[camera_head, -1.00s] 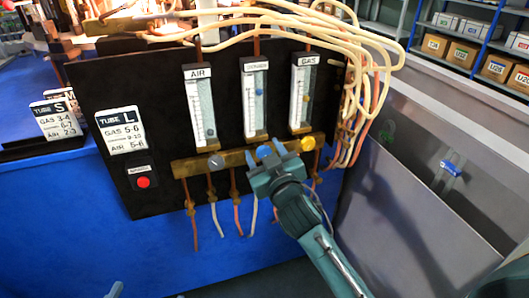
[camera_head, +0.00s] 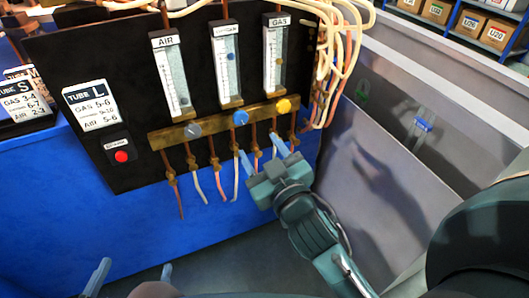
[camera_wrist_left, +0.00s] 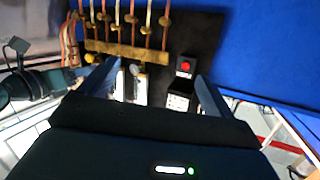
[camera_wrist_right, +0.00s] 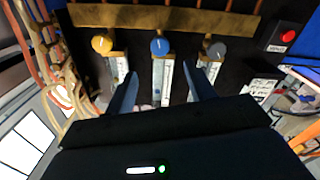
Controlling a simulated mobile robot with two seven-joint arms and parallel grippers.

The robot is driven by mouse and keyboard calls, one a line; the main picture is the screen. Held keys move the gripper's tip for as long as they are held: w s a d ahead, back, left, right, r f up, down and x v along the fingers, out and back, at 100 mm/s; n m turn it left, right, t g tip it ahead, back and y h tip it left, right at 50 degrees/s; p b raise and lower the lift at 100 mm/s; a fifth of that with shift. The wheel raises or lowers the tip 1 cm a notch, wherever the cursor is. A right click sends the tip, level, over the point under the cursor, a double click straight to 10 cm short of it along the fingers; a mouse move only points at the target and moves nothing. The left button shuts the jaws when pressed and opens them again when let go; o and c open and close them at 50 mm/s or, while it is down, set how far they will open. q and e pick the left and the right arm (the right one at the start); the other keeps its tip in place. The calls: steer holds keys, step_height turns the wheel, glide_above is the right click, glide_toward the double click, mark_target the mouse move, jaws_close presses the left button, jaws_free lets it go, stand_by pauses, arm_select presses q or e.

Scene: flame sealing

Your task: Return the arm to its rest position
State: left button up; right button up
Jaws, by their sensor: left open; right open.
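My right gripper (camera_head: 262,160) is open and empty just below the brass manifold (camera_head: 222,122) of the black gas panel in the head view. In the right wrist view it (camera_wrist_right: 162,90) points toward the panel. The blue knob (camera_head: 240,118), grey knob (camera_head: 193,130) and yellow knob (camera_head: 283,105) are in plain view, and no finger appears closed on any of them. My left gripper (camera_head: 132,272) is open and empty at the lower left of the head view. In the left wrist view it (camera_wrist_left: 155,85) faces the panel from a distance.
The black panel (camera_head: 70,170) carries AIR, middle and GAS flowmeters, a red button (camera_head: 121,156) and a TUBE L card (camera_head: 90,105). Pale hoses (camera_head: 345,40) loop at its right side. A grey panel (camera_head: 385,185) stands to the right. Grey floor (camera_head: 225,255) shows below.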

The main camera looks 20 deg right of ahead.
steer(key=shift+s, duration=0.55)
